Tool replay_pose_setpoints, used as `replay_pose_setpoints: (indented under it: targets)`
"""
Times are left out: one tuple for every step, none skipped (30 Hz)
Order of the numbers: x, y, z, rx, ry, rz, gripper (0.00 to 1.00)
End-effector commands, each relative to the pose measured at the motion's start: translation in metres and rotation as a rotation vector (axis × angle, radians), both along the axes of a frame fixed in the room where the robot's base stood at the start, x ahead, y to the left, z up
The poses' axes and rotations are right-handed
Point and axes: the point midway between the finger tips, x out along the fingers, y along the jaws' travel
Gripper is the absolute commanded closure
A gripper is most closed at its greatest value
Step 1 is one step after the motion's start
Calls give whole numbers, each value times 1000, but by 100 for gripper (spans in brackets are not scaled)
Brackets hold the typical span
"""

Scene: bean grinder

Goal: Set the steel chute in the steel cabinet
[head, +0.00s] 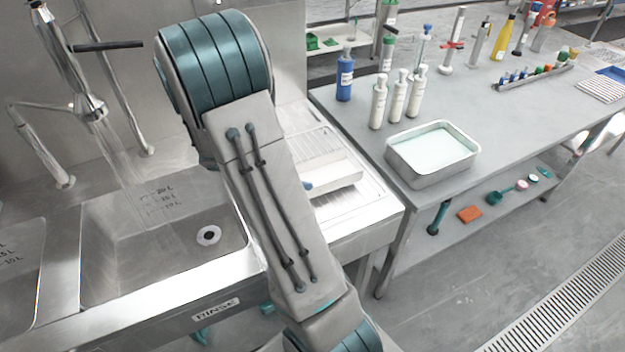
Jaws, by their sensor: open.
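No steel cabinet can be made out in the head view. A pale, shallow trough-like piece (335,177) lies on the ribbed steel drainboard (372,197) right of the sink, partly hidden behind my arm. I cannot tell whether it is the steel chute. A small blue bit shows at its left end, beside my arm. My arm crosses the middle of the view, from the bottom up to the upper left, over the sink's right side. My gripper is not in view.
A steel sink basin (150,275) with taps is at left. On the grey table (480,150) at right stand a steel pan (432,178) of pale liquid, white bottles (397,98), a blue bottle (345,75) and several tools. A lower shelf holds small items. The floor at lower right is clear.

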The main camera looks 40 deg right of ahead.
Motion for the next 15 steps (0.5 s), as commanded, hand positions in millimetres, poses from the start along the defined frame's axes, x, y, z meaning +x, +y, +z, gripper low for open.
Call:
replay_pose_setpoints:
  targets:
    - [-2,-5,-4,1,3,-3,0]
    - [-3,-8,-6,0,2,-2,0]
    - [-3,-10,-8,0,1,-2,0]
    - [-3,-11,-9,1,0,-1,0]
    - [-3,-12,-10,1,0,-1,0]
    - [-4,-14,-11,1,0,-1,0]
    - [-5,-16,-12,1,0,-2,0]
    - [-6,-18,-14,1,2,-2,0]
    - [-7,-22,-16,2,2,-2,0]
    - [-8,-26,-19,2,2,-2,0]
    - [-10,-30,-21,1,2,-5,0]
    - [-11,-35,-25,2,3,-3,0]
    - [-13,-38,-28,2,3,-4,0]
    - [-13,-42,-31,0,2,-4,0]
    - [-14,-46,-34,1,1,-3,0]
